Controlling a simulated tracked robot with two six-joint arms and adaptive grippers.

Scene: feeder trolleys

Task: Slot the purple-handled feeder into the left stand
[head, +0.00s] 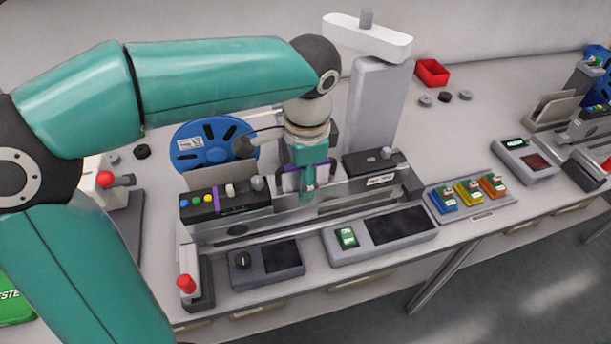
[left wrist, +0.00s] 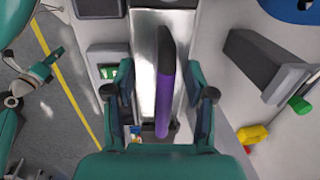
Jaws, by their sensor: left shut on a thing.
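My left gripper (head: 307,190) points down over the long metal stand (head: 232,236) in the middle of the bench. It is shut on the purple handle, which shows as purple bits on either side of the fingers in the head view. In the left wrist view the purple handle (left wrist: 166,98) of the feeder runs between the two fingers, above a shiny metal bed. The feeder's black block with coloured buttons and a purple band (head: 216,200) lies left of my gripper. I cannot tell how fully the feeder sits in the stand. My fingers and arm hide part of it.
A blue reel (head: 190,152) stands behind the stand. A grey column (head: 375,105) rises behind the gripper. Control boxes (head: 270,266) and red-topped levers (head: 187,285) line the front edge. Blue, yellow and orange blocks (head: 468,192) lie to the right. Another stand is at far right.

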